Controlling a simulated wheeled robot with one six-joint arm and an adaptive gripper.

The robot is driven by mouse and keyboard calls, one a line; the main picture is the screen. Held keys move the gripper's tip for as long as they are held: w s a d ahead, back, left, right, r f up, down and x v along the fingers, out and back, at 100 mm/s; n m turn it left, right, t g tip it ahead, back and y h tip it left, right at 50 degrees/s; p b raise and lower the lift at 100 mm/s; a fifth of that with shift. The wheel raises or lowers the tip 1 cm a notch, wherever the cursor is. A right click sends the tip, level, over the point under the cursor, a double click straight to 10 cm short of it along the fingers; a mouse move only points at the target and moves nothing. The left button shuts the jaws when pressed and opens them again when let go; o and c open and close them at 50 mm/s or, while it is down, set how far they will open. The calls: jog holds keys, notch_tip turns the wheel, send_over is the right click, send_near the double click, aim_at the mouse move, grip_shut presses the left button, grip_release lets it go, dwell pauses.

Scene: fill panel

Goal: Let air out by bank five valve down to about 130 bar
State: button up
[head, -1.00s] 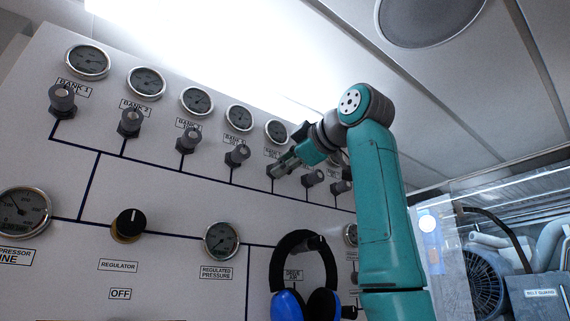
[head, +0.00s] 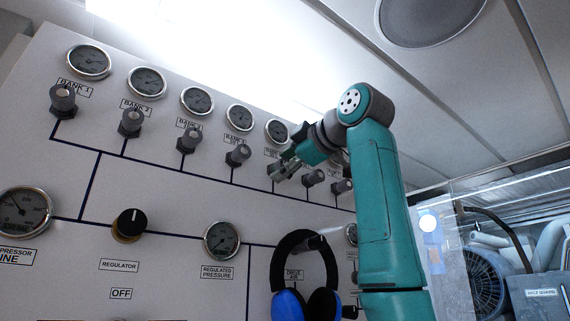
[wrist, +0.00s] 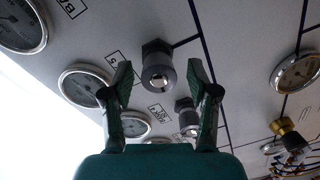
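The bank five valve (wrist: 158,72) is a dark grey round knob beside a label (wrist: 120,63) ending in 5. In the wrist view my gripper (wrist: 160,77) is open, with one fingertip on each side of this knob and gaps showing to both. The bank five gauge (wrist: 86,85) sits left of the knob, partly behind a finger; its reading is too small to make out. In the head view the gauge (head: 278,131) stands above my gripper (head: 281,170), which partly hides the valve.
Neighbouring valve knobs (head: 238,155) (head: 313,178) sit close on both sides in a slanting row. Blue and black ear defenders (head: 289,302) hang below my gripper. A regulator knob (head: 130,224) is lower left. The panel between is flat.

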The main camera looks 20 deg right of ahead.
jog(key=v, duration=1.2)
dwell(2.2)
jog(key=w+a+m, duration=0.1)
jog(key=w+m, duration=0.2)
jog(key=m, duration=0.1)
jog(key=w+a+m, duration=0.1)
jog(key=w+m, duration=0.2)
jog(key=w, duration=0.1)
jog(key=w+a+m, duration=0.1)
jog(key=w+m, duration=0.3)
jog(key=shift+w+a+f+m+y, duration=0.2)
jog(key=shift+a+m+y, duration=0.1)
jog(key=shift+y, duration=0.1)
dwell(0.3)
grip_shut()
